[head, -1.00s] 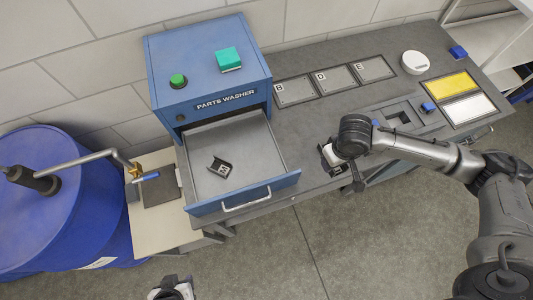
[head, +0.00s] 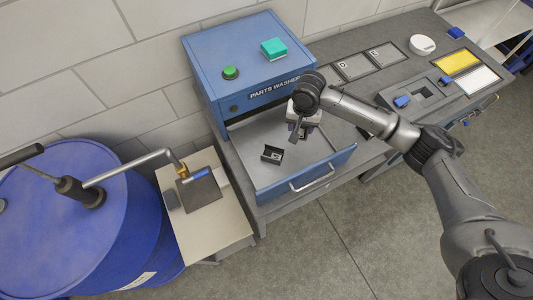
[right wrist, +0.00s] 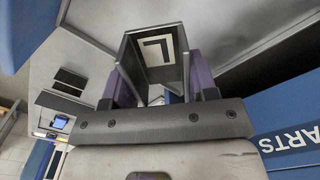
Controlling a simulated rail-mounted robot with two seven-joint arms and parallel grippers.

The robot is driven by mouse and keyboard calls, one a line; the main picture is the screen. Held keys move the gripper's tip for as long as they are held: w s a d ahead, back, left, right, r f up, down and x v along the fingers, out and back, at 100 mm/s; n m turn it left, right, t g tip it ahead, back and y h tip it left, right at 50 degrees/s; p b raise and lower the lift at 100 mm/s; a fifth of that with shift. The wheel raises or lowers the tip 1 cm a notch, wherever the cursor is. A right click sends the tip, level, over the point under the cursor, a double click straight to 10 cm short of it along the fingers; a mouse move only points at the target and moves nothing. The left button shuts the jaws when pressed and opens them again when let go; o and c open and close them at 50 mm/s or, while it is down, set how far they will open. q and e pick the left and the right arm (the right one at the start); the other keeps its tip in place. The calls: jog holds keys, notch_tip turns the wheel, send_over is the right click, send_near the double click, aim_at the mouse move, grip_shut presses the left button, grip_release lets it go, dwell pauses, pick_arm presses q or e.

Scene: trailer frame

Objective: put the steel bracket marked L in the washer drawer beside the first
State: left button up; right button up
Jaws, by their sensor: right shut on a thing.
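The parts washer (head: 235,65) is a blue box with its drawer (head: 265,192) pulled out. The first bracket (head: 272,155), a small dark angled piece, lies on the grey drawer floor left of the middle. My right gripper (head: 298,132) is over the right rear part of the drawer, to the right of the first bracket and apart from it. In the head view the gripper mostly hides this bracket. My left gripper is out of view.
Marked plates (head: 354,67) and a round white object (head: 422,44) are on the grey bench (head: 405,70) at right. A blue drum (head: 60,210) and a small side table (head: 215,220) with a tap above it stand at left. Part of the drawer floor is bare.

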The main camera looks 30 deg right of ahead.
aim_at(303, 130)
jog(key=shift+s+d+m, duration=0.1)
jog(key=shift+m, duration=0.2)
jog(key=shift+d+f+m, duration=0.2)
jog(key=shift+d+m, duration=0.2)
jog(key=shift+d, duration=0.3)
jog(key=f, duration=0.5)
jog(key=shift+s+a+b, duration=0.1)
jog(key=shift+a+b, duration=0.15)
jog(key=shift+b, duration=0.15)
jog(key=shift+f+b, duration=0.3)
jog(key=shift+f, duration=1.9)
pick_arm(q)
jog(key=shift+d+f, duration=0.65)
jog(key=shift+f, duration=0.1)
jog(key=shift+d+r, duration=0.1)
pick_arm(e)
jog(key=o, duration=1.1)
jog(key=shift+f, duration=0.15)
